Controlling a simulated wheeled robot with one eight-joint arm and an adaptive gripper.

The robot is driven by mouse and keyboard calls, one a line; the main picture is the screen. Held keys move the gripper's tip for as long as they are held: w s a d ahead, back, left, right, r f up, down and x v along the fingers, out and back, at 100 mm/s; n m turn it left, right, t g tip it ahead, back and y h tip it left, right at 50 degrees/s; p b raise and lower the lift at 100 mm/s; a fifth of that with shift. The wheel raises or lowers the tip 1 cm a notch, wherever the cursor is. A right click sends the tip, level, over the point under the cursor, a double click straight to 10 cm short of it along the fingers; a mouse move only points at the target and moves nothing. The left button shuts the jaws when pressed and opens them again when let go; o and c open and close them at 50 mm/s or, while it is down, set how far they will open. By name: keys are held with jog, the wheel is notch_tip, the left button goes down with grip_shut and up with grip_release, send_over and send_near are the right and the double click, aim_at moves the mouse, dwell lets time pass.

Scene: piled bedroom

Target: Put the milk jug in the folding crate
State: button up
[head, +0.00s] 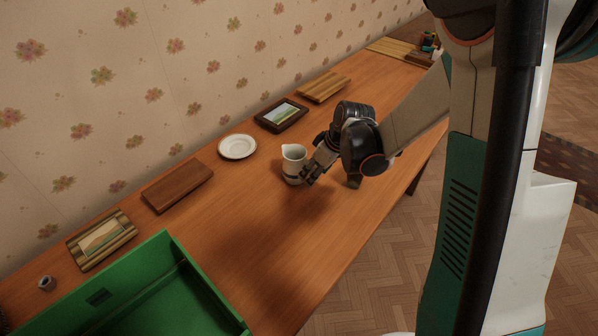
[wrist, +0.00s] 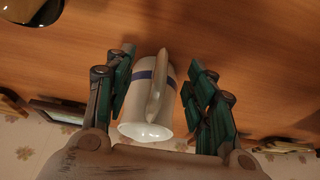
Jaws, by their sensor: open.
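The milk jug (head: 293,160) is white and stands upright on the wooden table in the head view. In the wrist view the jug (wrist: 147,107) shows a blue band and its handle, and lies between the two fingers. My gripper (head: 307,177) is at the jug's right side in the head view. In the wrist view my gripper (wrist: 158,92) is open, one finger on each side of the jug, with gaps visible. The green folding crate (head: 165,285) is at the lower left of the head view, cut off by the frame; the visible part of its inside looks empty.
On the wooden table (head: 260,230) are a white plate (head: 237,147), a brown board (head: 178,187), a framed picture (head: 281,114), a striped frame (head: 101,240) and a slatted board (head: 323,87). Table between jug and crate is clear.

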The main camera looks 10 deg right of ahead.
jog(key=shift+w+a+f, duration=0.15)
jog(key=shift+w+f, duration=0.1)
jog(key=shift+f, duration=0.4)
jog(key=shift+r, duration=0.1)
jog(key=shift+c, duration=0.6)
grip_shut()
jog(key=shift+r, duration=0.1)
